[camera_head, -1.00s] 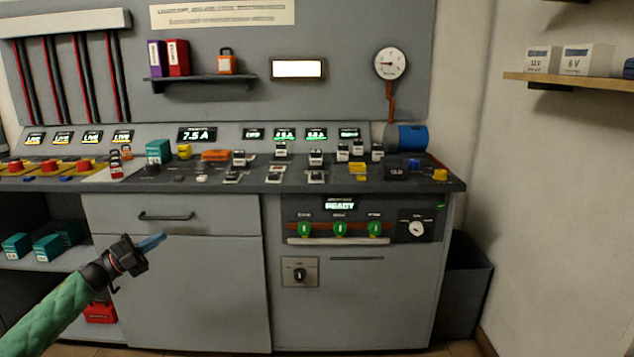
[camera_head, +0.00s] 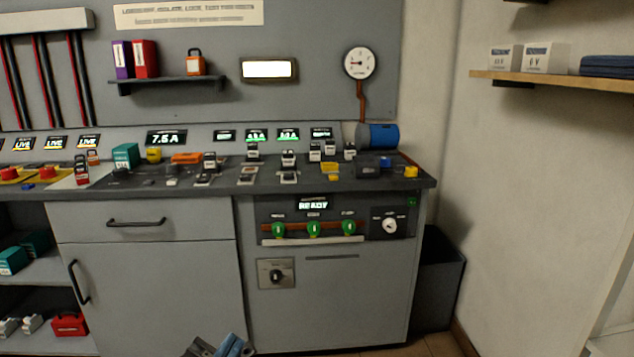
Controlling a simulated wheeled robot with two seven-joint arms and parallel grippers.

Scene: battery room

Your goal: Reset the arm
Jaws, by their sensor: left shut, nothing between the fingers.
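My left gripper (camera_head: 234,346) shows only in part at the bottom edge of the head view, left of the middle. Its blue fingers are shut with nothing between them. It is low in front of the grey cabinet (camera_head: 150,285), well below the workbench top (camera_head: 395,184) and apart from the things on it. The rest of my left arm is cut off by the frame. My right gripper is not in view.
The bench carries several small dark and white devices, an orange block (camera_head: 186,158), a teal box (camera_head: 125,156) and a blue cylinder (camera_head: 380,135). A panel (camera_head: 336,220) reads READY. A dark bin (camera_head: 437,278) stands right of the bench. A shelf (camera_head: 560,78) hangs at right.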

